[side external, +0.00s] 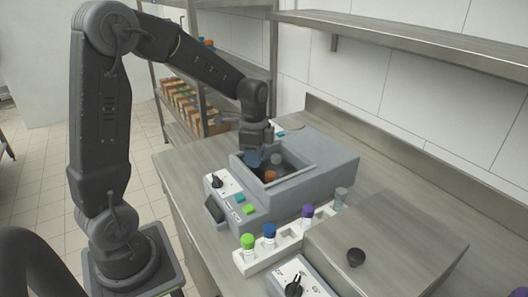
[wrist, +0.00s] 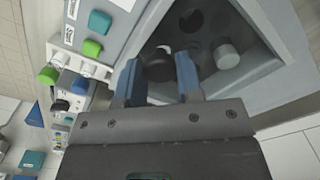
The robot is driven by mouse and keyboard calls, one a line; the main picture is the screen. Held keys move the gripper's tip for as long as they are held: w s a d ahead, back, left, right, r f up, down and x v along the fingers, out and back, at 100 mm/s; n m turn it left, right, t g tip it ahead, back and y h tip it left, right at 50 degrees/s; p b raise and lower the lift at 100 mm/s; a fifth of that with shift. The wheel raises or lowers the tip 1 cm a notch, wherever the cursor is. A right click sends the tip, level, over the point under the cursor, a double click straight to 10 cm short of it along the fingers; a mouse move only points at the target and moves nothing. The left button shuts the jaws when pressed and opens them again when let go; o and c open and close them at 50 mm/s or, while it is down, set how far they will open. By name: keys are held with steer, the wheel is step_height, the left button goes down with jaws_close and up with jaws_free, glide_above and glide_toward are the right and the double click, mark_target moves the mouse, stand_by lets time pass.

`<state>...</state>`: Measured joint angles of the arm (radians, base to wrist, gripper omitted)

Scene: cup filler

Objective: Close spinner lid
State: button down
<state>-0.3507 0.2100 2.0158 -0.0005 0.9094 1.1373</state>
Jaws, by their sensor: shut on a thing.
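The spinner is the grey box (side external: 335,155) on the counter. Its top is open onto a dark well, and its rim also shows in the wrist view (wrist: 283,72). My gripper (side external: 255,158) reaches down into the left part of this opening. In the wrist view my gripper's (wrist: 157,76) blue fingertips are shut on a dark round piece (wrist: 158,66). I cannot tell whether it is a cap or a knob. A grey-capped tube (wrist: 227,56) and an orange-capped one (side external: 270,176) stand in the well. I cannot make out the spinner lid for certain.
A control panel with a black dial (side external: 217,181) and a green button (side external: 249,208) is at the spinner's front left. A white rack (side external: 262,257) of capped tubes stands in front. A second grey box with a dark knob (side external: 356,257) is at right. Shelves run behind.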

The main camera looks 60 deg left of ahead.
steer(key=shift+s, duration=0.2)
steer(key=c, duration=0.8)
jaws_free()
step_height(320, 180, up, 14)
steer(key=shift+f, duration=0.1)
steer(key=s+d+f+n+t, duration=0.1)
steer(key=s+d+n+t, duration=0.1)
steer(key=s+d+n, duration=0.1)
steer(key=s+d+f+n+t, duration=0.1)
steer(key=s+d+n, duration=0.2)
steer(key=s+d, duration=0.2)
steer(key=s+d+n+t, duration=0.2)
steer(key=s+d+n, duration=0.1)
steer(key=s+d, duration=0.2)
steer(key=shift+s+f+t, duration=0.15)
steer(key=shift+s+f, duration=0.05)
steer(key=shift+s, duration=0.4)
steer(key=shift+s+f+t, duration=0.15)
steer(key=shift+s+f, duration=0.05)
steer(key=shift+s, duration=0.4)
